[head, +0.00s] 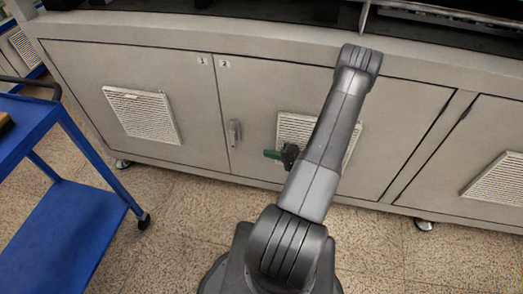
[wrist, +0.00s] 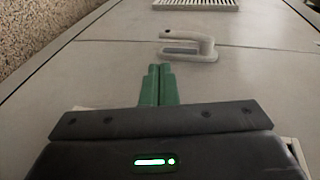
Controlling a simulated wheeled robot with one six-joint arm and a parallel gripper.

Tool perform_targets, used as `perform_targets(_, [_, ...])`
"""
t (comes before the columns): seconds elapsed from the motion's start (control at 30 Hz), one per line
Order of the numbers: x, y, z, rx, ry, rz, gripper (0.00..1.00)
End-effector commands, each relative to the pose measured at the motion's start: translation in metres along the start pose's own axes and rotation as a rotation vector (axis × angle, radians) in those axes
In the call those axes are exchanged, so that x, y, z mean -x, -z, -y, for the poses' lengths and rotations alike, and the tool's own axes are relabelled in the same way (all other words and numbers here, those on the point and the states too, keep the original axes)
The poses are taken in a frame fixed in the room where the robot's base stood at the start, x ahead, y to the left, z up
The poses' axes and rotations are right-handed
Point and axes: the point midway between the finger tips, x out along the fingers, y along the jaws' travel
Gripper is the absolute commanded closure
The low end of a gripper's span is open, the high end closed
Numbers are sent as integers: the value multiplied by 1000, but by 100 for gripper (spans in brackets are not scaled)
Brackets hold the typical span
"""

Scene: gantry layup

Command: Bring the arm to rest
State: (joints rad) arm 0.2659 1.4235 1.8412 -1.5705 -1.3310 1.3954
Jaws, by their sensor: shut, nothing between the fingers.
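My gripper (wrist: 158,85) shows in the wrist view with its two green fingers closed together and nothing between them. It points toward the grey cabinet front, and a cabinet handle (wrist: 190,48) appears just beyond the fingertips; I cannot tell the exact gap. In the head view my arm (head: 325,140) extends up and forward, with its elbow near the cabinet's top edge. The green part of my gripper (head: 272,154) shows to the left of the arm, in front of the cabinet doors. The rest of the wrist is partly hidden behind the arm.
The grey cabinet (head: 185,65) with vent grilles (head: 142,114) spans the view. Its door handle (head: 233,133) is left of my gripper. A blue cart (head: 65,215) stands at the left. The speckled floor (head: 175,235) is clear between cart and arm.

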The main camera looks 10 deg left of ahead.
Motion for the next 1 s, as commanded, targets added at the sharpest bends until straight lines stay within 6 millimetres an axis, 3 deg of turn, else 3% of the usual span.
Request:
perform_targets(0.23, [19, 0, -4, 0, 0, -1, 100])
perform_targets(0.63, [21, 0, -5, 0, 0, 1, 100])
perform_targets(0.83, [12, 0, -3, 0, 0, 2, 100])
perform_targets(1.0, [-7, -1, 1, 1, 0, 5, 100])
